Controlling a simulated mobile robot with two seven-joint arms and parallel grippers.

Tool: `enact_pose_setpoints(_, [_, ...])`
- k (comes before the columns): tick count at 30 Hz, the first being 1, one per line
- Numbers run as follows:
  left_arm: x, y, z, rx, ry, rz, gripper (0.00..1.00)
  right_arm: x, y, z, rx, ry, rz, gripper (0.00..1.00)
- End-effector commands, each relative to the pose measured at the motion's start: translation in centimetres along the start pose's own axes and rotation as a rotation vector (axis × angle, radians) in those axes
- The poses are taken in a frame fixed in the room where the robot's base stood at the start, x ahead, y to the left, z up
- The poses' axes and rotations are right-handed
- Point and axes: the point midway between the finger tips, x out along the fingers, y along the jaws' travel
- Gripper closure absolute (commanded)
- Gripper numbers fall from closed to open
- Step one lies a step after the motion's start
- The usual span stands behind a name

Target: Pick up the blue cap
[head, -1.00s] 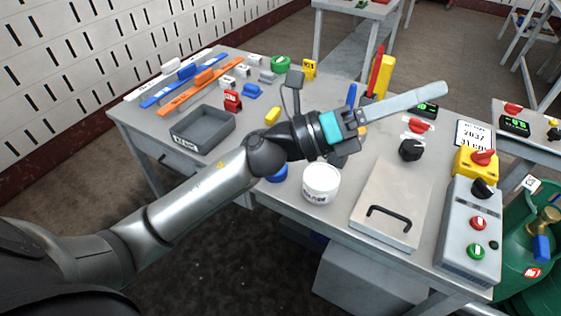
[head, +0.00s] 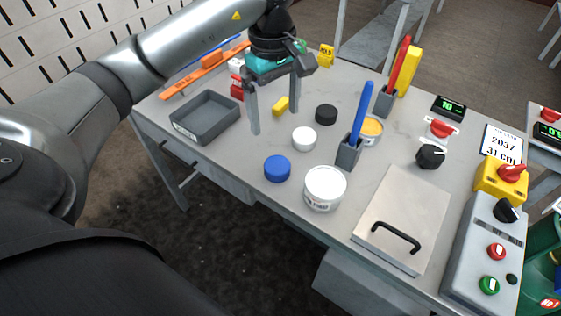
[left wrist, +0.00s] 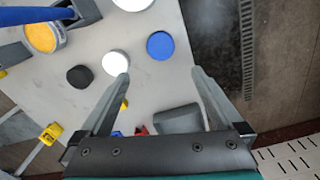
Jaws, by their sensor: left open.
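The blue cap (head: 277,168) is a short round disc lying near the front edge of the grey table (head: 330,232), left of a white jar. It also shows in the left wrist view (left wrist: 160,45), ahead of the fingertips and between their lines. My left gripper (head: 275,122) is open and empty, pointing down above the table, behind and a little above the blue cap in the head view. Its two fingers also show in the left wrist view (left wrist: 160,74). My right gripper is not in view.
A white jar (head: 324,188) stands right of the cap, and a white cap (head: 304,139) and black cap (head: 326,114) lie behind it. A grey tray (head: 206,118) is at left. A holder with a blue stick (head: 361,115) and a metal plate with handle (head: 402,215) are right.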

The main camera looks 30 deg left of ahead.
Motion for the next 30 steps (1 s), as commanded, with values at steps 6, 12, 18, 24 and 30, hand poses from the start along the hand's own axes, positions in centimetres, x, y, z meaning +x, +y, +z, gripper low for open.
enact_pose_setpoints(6, [3.5, -0.3, -0.4, -0.001, 0.014, -0.016, 0.0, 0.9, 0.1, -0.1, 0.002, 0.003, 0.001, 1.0])
enact_pose_setpoints(12, [7.7, -0.3, -0.4, -0.001, 0.012, -0.014, 0.0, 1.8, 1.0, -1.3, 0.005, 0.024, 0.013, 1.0])
enact_pose_setpoints(18, [9.7, -0.3, -0.4, -0.002, 0.012, -0.01, 0.0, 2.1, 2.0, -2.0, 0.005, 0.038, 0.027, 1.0])
enact_pose_setpoints(24, [11.5, -0.2, -0.4, -0.001, 0.009, -0.011, 0.0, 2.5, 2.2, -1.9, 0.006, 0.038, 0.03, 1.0])
enact_pose_setpoints(30, [14.4, -0.1, -0.4, -0.002, 0.01, -0.01, 0.0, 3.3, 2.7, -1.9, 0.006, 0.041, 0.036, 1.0])
